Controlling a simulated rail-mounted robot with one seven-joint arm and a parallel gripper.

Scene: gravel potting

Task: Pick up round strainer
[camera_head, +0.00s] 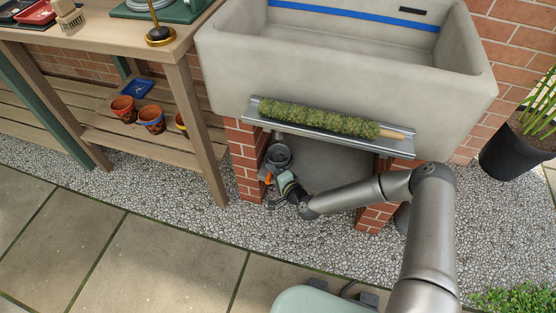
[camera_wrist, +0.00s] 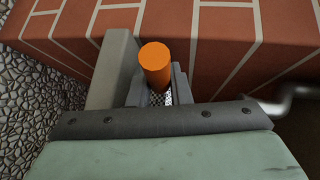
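My gripper (camera_head: 273,187) is low beneath the sink, close to the left brick pier. In the wrist view, an orange cylindrical handle (camera_wrist: 155,62) stands in the narrow space between the grey fingers of my gripper (camera_wrist: 160,90). The handle's end points up at the camera. I cannot tell whether the fingers press on it. A small bit of the orange handle (camera_head: 268,178) also shows in the head view. I cannot make out a strainer mesh or be sure which part belongs to the round strainer.
The left brick pier (camera_wrist: 220,40) is very close in front of my gripper. The sink (camera_head: 345,85) and a metal tray (camera_head: 398,146) holding a moss pole (camera_head: 320,119) hang above. A wooden bench (camera_head: 190,105) stands left. Gravel (camera_head: 150,180) and paving in front are clear.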

